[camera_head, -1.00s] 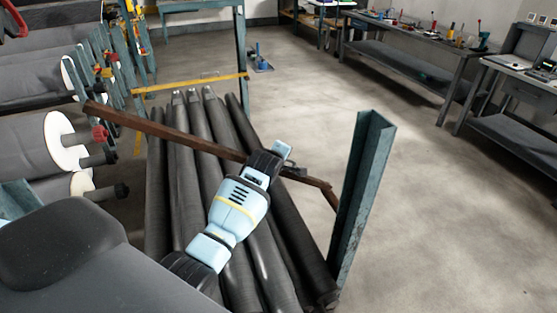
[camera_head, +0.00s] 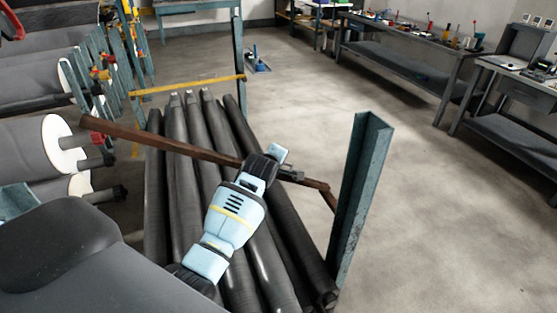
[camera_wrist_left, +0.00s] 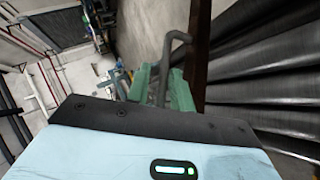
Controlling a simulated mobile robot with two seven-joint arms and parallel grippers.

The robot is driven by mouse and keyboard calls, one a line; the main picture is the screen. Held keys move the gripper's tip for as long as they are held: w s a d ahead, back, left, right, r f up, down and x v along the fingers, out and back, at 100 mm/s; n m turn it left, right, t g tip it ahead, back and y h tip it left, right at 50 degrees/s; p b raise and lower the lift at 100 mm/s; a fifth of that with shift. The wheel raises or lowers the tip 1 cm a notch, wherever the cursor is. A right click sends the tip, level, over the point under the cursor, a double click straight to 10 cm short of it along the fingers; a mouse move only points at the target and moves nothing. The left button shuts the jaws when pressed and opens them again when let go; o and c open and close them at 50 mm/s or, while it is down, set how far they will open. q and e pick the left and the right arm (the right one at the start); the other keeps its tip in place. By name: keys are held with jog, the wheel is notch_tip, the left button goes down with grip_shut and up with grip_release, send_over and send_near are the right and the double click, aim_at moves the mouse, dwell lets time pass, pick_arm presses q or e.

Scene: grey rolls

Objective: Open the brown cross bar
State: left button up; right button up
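The brown cross bar (camera_head: 170,143) runs diagonally above the dark rolls (camera_head: 190,185) in the head view. Its right end bends down beside a teal upright post (camera_head: 360,190). My left gripper (camera_head: 292,175) is at the right part of the bar, touching or very close to it; its fingers are too small to read. In the left wrist view the bar (camera_wrist_left: 200,45) stands upright in the picture, beside a dark bent rod (camera_wrist_left: 167,60) between pale green parts. Whether the gripper is closed on anything is unclear. My right gripper is not in view.
A yellow bar (camera_head: 185,87) crosses the rack's far end. Workbenches (camera_head: 410,60) with tools line the back right. The floor (camera_head: 450,230) right of the post is clear.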

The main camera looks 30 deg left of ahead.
pick_arm(q)
jog(key=shift+r+v, duration=0.2)
jog(key=shift+v, duration=2.55)
jog(key=shift+w, duration=0.15)
jog(key=shift+a, duration=0.1)
jog(key=s+d+f+m+h, duration=0.1)
jog(key=s+d+f+m, duration=0.2)
jog(key=s+f+m, duration=0.35)
jog(key=s+d+f+m+h, duration=0.1)
jog(key=s+d+f+m, duration=0.15)
jog(key=s+f, duration=0.7)
jog(key=s+d+f+m+h, duration=0.1)
jog(key=s+d+f+m, duration=0.1)
jog(key=s, duration=0.5)
jog(key=s+d+f+m+g+h, duration=0.1)
jog(key=s+d+f+m, duration=0.2)
jog(key=s, duration=0.5)
jog(key=s+d+f+m, duration=0.2)
jog(key=s+m, duration=0.3)
jog(key=s, duration=0.3)
jog(key=shift+d+f+g+h, duration=0.3)
jog(key=shift+f+g+h, duration=0.1)
jog(key=shift+f, duration=0.15)
